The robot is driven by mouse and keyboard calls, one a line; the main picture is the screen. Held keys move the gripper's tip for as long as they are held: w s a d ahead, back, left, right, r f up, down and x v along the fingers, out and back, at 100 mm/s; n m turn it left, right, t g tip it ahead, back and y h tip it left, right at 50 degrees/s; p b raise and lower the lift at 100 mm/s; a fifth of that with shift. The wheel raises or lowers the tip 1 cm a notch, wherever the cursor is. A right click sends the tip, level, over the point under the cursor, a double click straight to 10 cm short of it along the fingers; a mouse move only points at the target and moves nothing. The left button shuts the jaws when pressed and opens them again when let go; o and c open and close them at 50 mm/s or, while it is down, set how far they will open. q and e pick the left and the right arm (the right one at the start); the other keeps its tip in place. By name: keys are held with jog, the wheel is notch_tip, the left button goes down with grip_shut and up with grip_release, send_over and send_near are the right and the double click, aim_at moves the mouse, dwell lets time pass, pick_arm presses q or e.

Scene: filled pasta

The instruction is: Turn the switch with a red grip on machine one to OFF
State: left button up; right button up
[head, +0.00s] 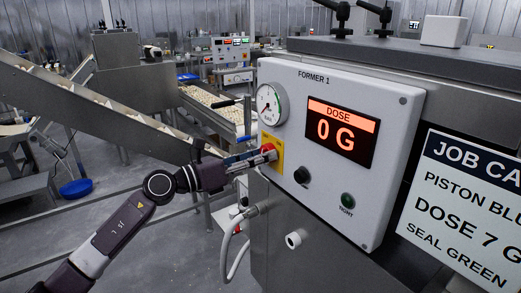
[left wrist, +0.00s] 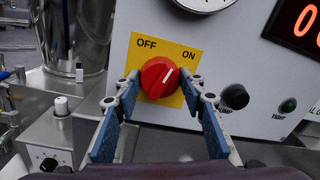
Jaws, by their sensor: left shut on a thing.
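The switch's round red grip (left wrist: 158,77) sits on a yellow plate (left wrist: 143,104) marked OFF at upper left and ON at upper right. The white line on the grip points up and right, toward ON. The plate is on the front of the white FORMER 1 panel (head: 387,105). My left gripper (left wrist: 160,92) has one finger on each side of the red grip and is shut on it. In the head view the left gripper (head: 266,155) covers most of the switch. My right gripper is out of view.
A round gauge (head: 270,104) is above the switch, and a display (head: 340,132) reads DOSE 0 G. A black knob (head: 302,175) and a green button (head: 347,200) are close to the right. A grey hose (head: 232,245) hangs below. A job card (head: 460,200) is at right.

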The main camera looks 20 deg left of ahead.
pick_arm(q)
jog(key=n+t+p, duration=0.1)
jog(key=n+p, duration=0.8)
jog(key=n, duration=0.3)
jog(key=shift+n, duration=0.3)
jog(key=shift+f, duration=0.15)
jog(key=o, duration=1.2)
jog(key=shift+c, duration=0.2)
jog(key=shift+s, duration=0.15)
jog(key=r+v, duration=0.1)
jog(key=v, duration=1)
jog(key=shift+s+a+f, duration=0.25)
jog(key=shift+s+f, duration=0.1)
jog(key=shift+s, duration=0.05)
